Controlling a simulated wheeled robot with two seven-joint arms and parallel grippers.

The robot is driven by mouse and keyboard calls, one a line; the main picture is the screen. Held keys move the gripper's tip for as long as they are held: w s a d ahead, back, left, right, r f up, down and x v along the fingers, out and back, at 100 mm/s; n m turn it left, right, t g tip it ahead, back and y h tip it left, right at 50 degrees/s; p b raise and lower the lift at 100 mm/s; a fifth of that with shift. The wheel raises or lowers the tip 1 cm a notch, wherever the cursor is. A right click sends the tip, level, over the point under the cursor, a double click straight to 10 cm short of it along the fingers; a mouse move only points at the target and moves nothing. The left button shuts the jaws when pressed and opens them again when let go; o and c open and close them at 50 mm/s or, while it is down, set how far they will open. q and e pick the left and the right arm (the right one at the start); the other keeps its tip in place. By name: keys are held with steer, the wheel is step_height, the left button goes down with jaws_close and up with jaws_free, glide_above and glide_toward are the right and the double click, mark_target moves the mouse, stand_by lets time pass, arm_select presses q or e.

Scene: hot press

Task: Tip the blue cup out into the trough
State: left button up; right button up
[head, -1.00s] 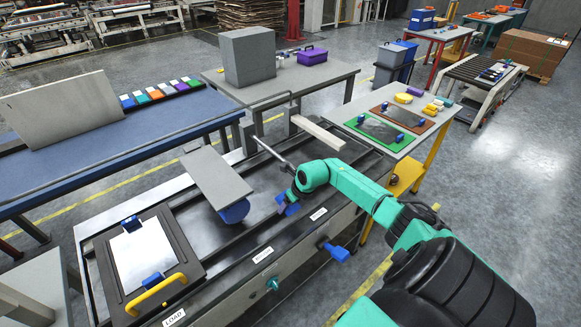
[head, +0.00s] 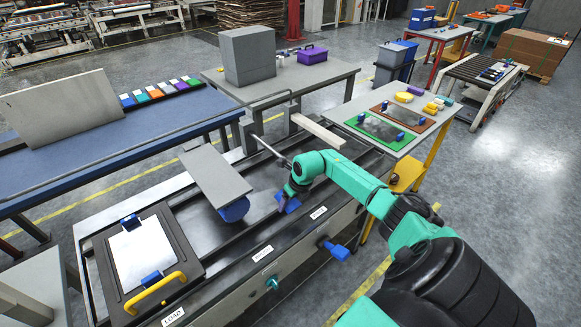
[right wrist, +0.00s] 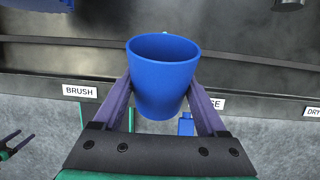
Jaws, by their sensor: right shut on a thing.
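The blue cup (right wrist: 163,75) is held between the two purple fingers of my right gripper (right wrist: 165,98), seen in the right wrist view. Its rim faces up in that view; the inside looks plain blue, and I see no contents. In the head view the cup (head: 288,203) shows small below my right gripper (head: 290,190), over the machine bed. The dark channel (head: 205,258) along the bed's front seems to be the trough. What looks like my left gripper (right wrist: 14,143) shows at the left edge of the wrist view, its fingers apart.
A grey plate (head: 213,174) over a blue roller (head: 235,211) stands left of the cup. A dark frame with a yellow handle (head: 156,292) lies at the LOAD end. A blue lever (head: 337,250) sticks out of the front panel. A table (head: 358,95) stands behind right.

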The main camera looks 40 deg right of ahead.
steer(key=shift+w+r+g+b, duration=0.15)
steer(key=shift+w+g+b, duration=0.05)
steer(key=shift+g+b, duration=0.3)
steer(key=shift+r, duration=0.15)
steer(key=shift+g, duration=0.3)
stand_by(0.3)
steer(key=shift+r+g+b, duration=0.1)
steer(key=shift+g+b, duration=0.2)
steer(key=shift+b, duration=0.5)
steer(key=shift+w+r+g+b, duration=0.25)
steer(key=shift+g+b, duration=0.35)
steer(key=shift+b, duration=0.35)
steer(key=shift+r, duration=0.15)
steer(key=shift+r, duration=0.1)
steer(key=shift+g+b, duration=0.3)
steer(key=shift+b, duration=0.15)
